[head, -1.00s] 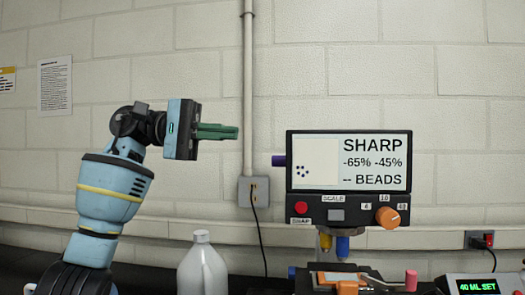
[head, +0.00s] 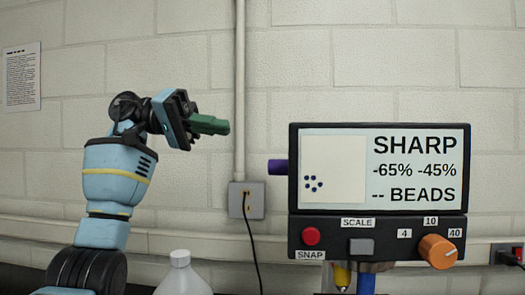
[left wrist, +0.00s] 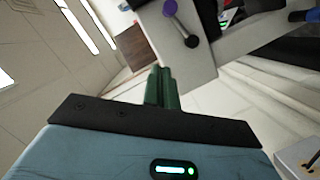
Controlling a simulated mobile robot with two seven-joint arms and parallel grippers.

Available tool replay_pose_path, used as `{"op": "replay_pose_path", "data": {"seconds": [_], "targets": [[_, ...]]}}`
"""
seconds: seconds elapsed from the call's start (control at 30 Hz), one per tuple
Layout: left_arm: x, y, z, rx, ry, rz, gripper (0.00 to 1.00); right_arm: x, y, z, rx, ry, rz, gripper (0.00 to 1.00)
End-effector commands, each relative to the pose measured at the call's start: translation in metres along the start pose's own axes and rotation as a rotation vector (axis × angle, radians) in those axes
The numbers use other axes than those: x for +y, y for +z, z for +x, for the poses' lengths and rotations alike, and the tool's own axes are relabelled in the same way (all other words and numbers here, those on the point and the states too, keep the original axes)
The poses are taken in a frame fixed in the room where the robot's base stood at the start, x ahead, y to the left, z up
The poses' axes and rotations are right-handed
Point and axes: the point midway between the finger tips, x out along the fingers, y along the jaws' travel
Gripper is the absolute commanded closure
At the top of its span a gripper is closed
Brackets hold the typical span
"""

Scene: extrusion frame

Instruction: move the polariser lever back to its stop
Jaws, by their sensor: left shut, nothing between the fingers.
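The microscope-like instrument head (head: 380,168) shows a screen reading SHARP, -65% -45% and -- BEADS. A purple knob (head: 278,167) sticks out of its left side. In the left wrist view a purple knob (left wrist: 170,8) and a dark rod ending in a black ball (left wrist: 191,41) show on a pale panel. I cannot tell for sure which of these is the polariser lever. My left gripper (head: 221,127) has green fingers, shut and empty, in the air left of and above the purple knob, apart from it. The fingers also show in the left wrist view (left wrist: 161,72). My right gripper is not in view.
Below the screen are a red SNAP button (head: 311,236), a grey SCALE switch (head: 361,246) and an orange dial (head: 437,251). A white bottle (head: 182,275) stands below my left arm. A wall conduit ends in an outlet box (head: 246,199) with a hanging cable.

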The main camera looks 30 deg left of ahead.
Motion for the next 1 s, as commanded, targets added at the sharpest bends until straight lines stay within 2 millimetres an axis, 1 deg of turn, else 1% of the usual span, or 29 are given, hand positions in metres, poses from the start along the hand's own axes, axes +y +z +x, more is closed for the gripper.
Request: {"op": "replay_pose_path", "data": {"seconds": [0.17, 0.57, 0.7, 0.8, 1.0], "targets": [[-0.001, 0.001, 0.025, -0.003, 0.001, -0.002, 1.0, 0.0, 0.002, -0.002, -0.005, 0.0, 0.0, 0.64], [0.002, 0.0, 0.099, -0.002, 0.003, 0.0, 1.0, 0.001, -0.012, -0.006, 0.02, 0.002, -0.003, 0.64], [0.0, 0.017, 0.1, 0.001, 0.0, -0.002, 1.0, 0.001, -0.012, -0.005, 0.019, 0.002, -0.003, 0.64], [0.0, 0.026, 0.102, 0.0, 0.001, -0.002, 1.0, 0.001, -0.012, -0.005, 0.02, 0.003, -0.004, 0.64], [0.0, 0.037, 0.105, 0.0, 0.001, -0.002, 1.0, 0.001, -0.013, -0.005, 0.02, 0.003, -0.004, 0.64]]}}
